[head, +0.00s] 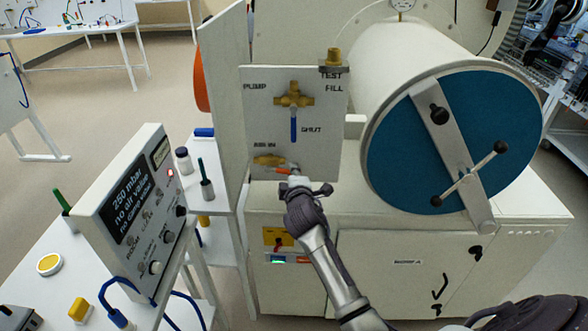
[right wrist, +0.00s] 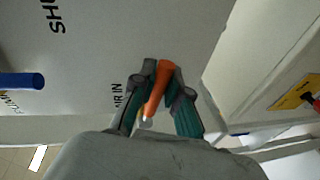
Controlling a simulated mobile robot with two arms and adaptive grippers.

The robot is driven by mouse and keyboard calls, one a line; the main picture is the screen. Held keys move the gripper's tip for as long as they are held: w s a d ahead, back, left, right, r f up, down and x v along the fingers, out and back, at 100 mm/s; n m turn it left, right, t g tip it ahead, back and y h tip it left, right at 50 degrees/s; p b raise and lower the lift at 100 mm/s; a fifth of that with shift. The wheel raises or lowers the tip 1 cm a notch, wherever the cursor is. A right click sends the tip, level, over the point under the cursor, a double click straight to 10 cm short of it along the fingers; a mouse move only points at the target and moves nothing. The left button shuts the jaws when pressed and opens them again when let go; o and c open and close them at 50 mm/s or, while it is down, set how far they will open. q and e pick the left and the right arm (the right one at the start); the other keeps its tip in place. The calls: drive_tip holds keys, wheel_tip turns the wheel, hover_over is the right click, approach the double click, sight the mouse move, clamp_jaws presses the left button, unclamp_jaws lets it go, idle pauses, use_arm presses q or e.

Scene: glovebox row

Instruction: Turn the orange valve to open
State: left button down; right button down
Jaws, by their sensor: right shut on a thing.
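The orange valve handle (right wrist: 157,88) is in the right wrist view, between the two fingers of my right gripper (right wrist: 161,78), which is shut on it. In the head view the orange handle (head: 283,170) shows as a small strip below the brass valve body (head: 268,160), near the "AIR IN" label low on the white panel. My right gripper (head: 293,177) reaches up to it from below and hides part of it. My left gripper is not in view.
Above on the panel (head: 318,150) is a brass valve with a blue handle (head: 293,130) pointing down at "SHUT". Right of it is a large white chamber with a blue round door (head: 400,150). A control box (head: 130,215) reading "250 mbar no air valve" stands at left.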

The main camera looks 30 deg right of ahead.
drive_tip(key=shift+d+r+n+p, duration=0.1)
drive_tip(key=shift+r+n+p, duration=0.2)
drive_tip(key=shift+r, duration=0.25)
drive_tip(key=shift+n+p, duration=0.5)
drive_tip(key=shift+p, duration=0.1)
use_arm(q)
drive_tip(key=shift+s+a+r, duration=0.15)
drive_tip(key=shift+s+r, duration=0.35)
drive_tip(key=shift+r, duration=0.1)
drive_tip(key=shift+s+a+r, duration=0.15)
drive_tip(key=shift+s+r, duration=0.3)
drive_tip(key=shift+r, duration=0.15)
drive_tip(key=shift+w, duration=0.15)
use_arm(e)
drive_tip(key=shift+r, duration=0.1)
drive_tip(key=c, duration=1.2)
unclamp_jaws()
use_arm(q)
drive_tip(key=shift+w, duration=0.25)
use_arm(e)
drive_tip(key=shift+o, duration=0.2)
